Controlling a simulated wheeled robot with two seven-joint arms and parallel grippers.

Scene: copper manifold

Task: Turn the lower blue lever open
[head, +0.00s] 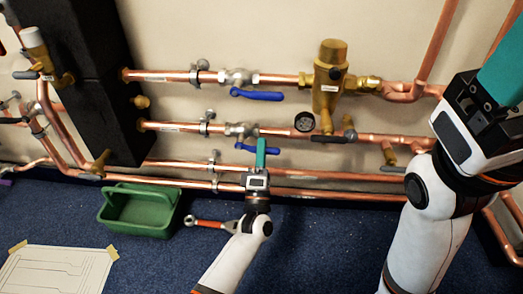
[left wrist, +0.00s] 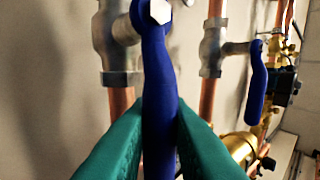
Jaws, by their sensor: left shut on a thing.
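The lower blue lever (head: 242,147) sits on a silver valve (head: 240,129) on the second copper pipe from the top. In the head view it lies roughly along the pipe, and the fingers cover its middle. My left gripper (head: 261,150) is shut on this lever. In the left wrist view the teal fingers (left wrist: 160,140) close on both sides of the lower blue lever (left wrist: 157,75), below its hex nut. My right gripper (head: 508,70) is at the upper right, away from the lever. Its fingertips are cut off by the frame edge.
The upper blue lever (head: 256,95) lies along the pipe above. A green tray (head: 140,228) and a wrench (head: 207,222) are on the blue floor. A paper sheet (head: 55,272) lies at lower left.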

